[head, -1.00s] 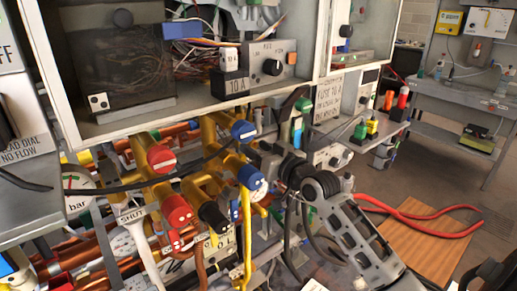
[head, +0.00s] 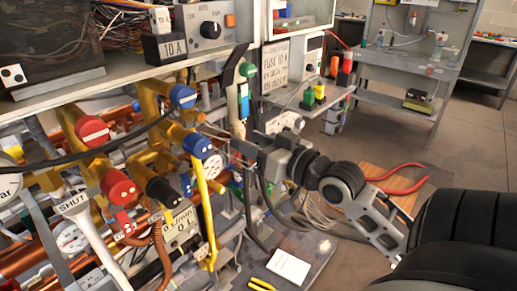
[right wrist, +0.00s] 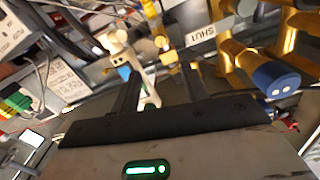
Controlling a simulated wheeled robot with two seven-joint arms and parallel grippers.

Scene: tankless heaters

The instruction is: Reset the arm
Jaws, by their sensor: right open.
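My right gripper (head: 222,139) comes in from the right in the head view, just right of the lower blue valve cap (head: 197,145). Its two fingers show apart in the right wrist view (right wrist: 158,78), with nothing held between them. Beyond them there is a pale fitting (right wrist: 118,45) with a blue part. A blue cap (right wrist: 276,79) on a brass valve is right of the fingers. In the head view, contact between the fingertips and the pipework cannot be told. My left gripper is out of view.
A white card (head: 288,267) lies below. Open floor (head: 470,150) is at the right.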

